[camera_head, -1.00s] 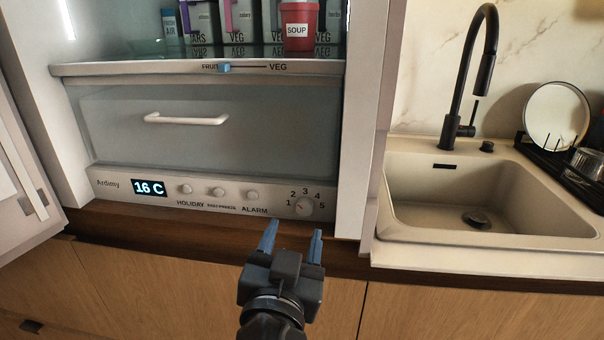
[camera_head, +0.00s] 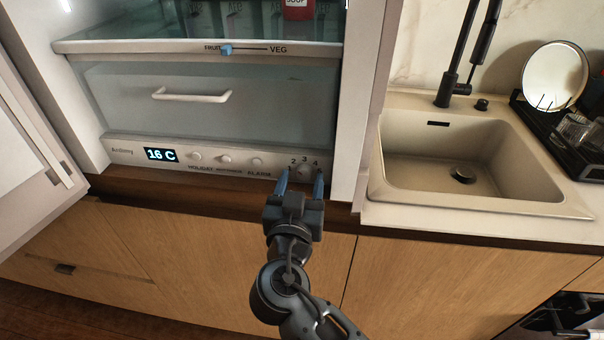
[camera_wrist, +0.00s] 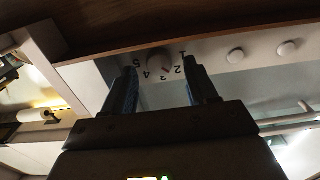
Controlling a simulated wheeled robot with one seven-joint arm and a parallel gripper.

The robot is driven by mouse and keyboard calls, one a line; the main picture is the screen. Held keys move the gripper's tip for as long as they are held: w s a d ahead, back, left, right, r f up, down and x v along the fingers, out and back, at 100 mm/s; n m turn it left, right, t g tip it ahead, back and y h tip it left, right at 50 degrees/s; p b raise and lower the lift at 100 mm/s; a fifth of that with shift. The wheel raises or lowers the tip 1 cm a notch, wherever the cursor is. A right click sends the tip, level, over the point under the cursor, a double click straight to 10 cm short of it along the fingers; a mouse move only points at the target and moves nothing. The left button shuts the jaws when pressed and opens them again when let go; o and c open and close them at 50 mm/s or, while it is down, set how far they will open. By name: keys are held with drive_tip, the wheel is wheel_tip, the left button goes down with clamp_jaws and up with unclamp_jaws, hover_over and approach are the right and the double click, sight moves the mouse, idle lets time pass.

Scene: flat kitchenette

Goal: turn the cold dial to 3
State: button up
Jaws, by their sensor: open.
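The cold dial (camera_head: 304,173) is a small pale round knob at the right end of the fridge's control strip, with numbers 1 to 5 around it. My gripper (camera_head: 301,179) is open in front of it, its two blue fingers pointing at the strip. In the wrist view, the dial (camera_wrist: 158,60) appears upside down between the spread fingers of my gripper (camera_wrist: 160,70), with 1 at the right and 5 at the left. I cannot tell whether the fingers touch it. The pointer's exact setting is too small to read now.
The strip also holds a 16 C display (camera_head: 161,155) and several round buttons, including the alarm button (camera_head: 257,161). A drawer with a white handle (camera_head: 192,96) is above. The wooden cabinet front (camera_head: 200,240) is below; a sink (camera_head: 455,165) is at right.

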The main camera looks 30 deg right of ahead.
drive_tip(key=shift+w+d, duration=0.4)
drive_tip(key=shift+w, duration=0.1)
drive_tip(key=c, duration=1.1)
